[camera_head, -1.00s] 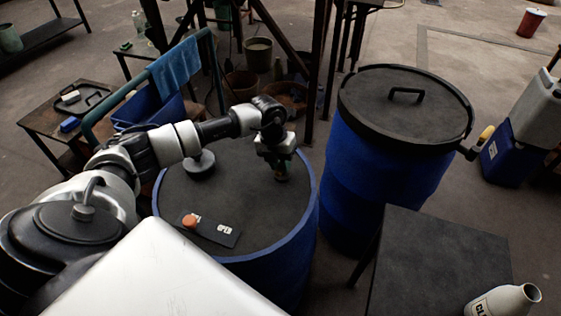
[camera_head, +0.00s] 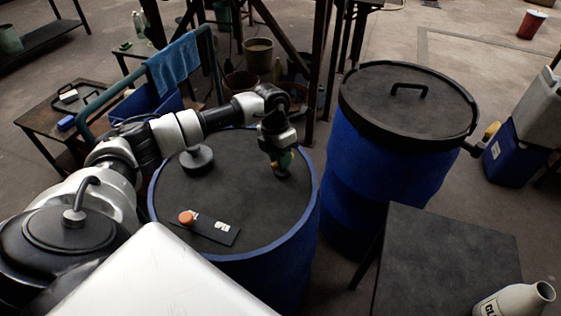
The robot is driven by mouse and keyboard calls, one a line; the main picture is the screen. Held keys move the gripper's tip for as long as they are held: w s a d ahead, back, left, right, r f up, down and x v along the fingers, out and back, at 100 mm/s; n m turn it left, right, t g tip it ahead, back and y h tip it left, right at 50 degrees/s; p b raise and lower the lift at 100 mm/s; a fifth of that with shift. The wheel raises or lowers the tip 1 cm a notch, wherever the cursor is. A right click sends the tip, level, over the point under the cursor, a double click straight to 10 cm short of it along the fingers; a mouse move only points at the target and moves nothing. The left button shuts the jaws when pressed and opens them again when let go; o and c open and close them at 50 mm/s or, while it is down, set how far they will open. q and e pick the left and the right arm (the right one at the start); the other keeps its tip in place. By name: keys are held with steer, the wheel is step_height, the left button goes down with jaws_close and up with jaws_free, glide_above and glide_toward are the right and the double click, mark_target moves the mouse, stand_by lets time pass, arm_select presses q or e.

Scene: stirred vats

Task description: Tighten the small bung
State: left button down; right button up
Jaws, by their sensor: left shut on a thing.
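The closed blue drum (camera_head: 262,262) in the middle has a dark flat top with a blue rim. My left gripper (camera_head: 281,170) points down at the right rear part of this top. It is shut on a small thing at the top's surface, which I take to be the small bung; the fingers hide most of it. A round black knob-like fitting (camera_head: 196,158) stands on the top's left rear. A dark plate (camera_head: 210,229) with an orange cap (camera_head: 186,218) and a white label lies near the front. My right gripper is out of view.
A second blue drum (camera_head: 380,185) with a black handled lid stands to the right. A dark table (camera_head: 440,255) with a white bottle (camera_head: 515,301) is at front right. A trolley with a blue towel (camera_head: 174,66) stands behind my left arm.

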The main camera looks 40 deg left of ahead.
arm_select(q)
steer(key=m+b, duration=0.2)
steer(key=m, duration=0.1)
steer(key=shift+w+m+g, duration=0.2)
steer(key=shift+m+g, duration=0.1)
steer(key=m+b, duration=0.2)
steer(key=m, duration=0.1)
steer(key=shift+a+m+y, duration=0.1)
steer(key=shift+m+y, duration=0.2)
steer(key=shift+y, duration=0.1)
steer(key=m+b, duration=0.2)
steer(key=m, duration=0.2)
steer(key=shift+w+g+y, duration=0.15)
steer(key=shift+g+y, duration=0.15)
steer(key=shift+g, duration=0.1)
steer(key=shift+r+m, duration=0.1)
steer(key=shift+m, duration=0.5)
steer(key=c, duration=1)
jaws_free()
steer(key=shift+o, duration=0.2)
